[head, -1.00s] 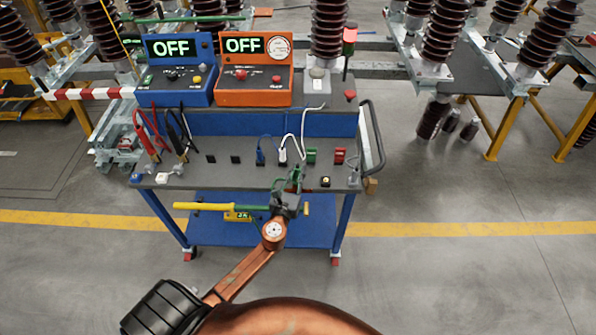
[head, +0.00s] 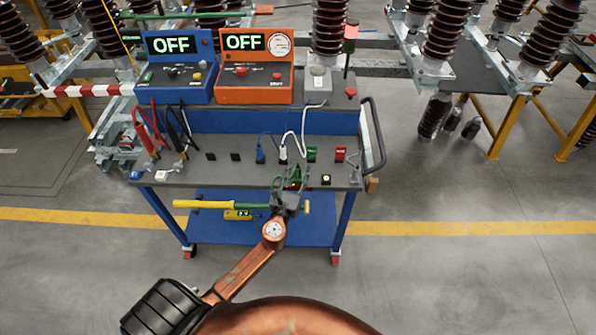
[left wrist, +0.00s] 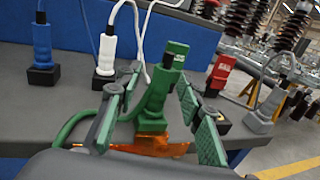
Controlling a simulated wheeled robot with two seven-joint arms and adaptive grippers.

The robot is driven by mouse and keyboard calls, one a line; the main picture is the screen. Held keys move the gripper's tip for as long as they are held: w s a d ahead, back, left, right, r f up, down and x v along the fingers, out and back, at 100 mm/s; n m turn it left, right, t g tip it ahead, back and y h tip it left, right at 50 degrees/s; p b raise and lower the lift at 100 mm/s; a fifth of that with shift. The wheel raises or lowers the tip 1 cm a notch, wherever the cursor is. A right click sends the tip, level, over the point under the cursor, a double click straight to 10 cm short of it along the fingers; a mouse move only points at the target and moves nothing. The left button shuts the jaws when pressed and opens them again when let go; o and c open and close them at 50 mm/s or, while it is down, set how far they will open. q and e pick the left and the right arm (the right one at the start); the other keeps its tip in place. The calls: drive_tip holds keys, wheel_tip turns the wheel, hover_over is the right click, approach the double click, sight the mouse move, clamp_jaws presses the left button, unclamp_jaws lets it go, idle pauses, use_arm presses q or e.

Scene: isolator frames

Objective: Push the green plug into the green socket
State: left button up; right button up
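The green plug (left wrist: 155,97) stands between my left gripper's two green-padded fingers in the left wrist view. Floor-side gaps show between it and the finger pads, so the left gripper (left wrist: 160,92) looks open around it. A green cable curves off to the left. The green socket (left wrist: 176,54) shows just behind the plug, and in the head view it is on the cart top (head: 312,154). How far the plug is from the socket is hard to tell. In the head view my left gripper (head: 291,178) is over the cart's front edge. My right gripper is not in view.
A blue plug (left wrist: 42,45) and a white plug (left wrist: 106,50) sit in sockets to the left. A red socket (left wrist: 219,75) and a grey plug (left wrist: 265,110) are to the right. Two OFF boxes, blue (head: 181,75) and orange (head: 257,75), stand on the cart's upper shelf.

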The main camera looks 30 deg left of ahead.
use_arm(q)
drive_tip(key=v, duration=1.2)
drive_tip(key=shift+r, duration=0.1)
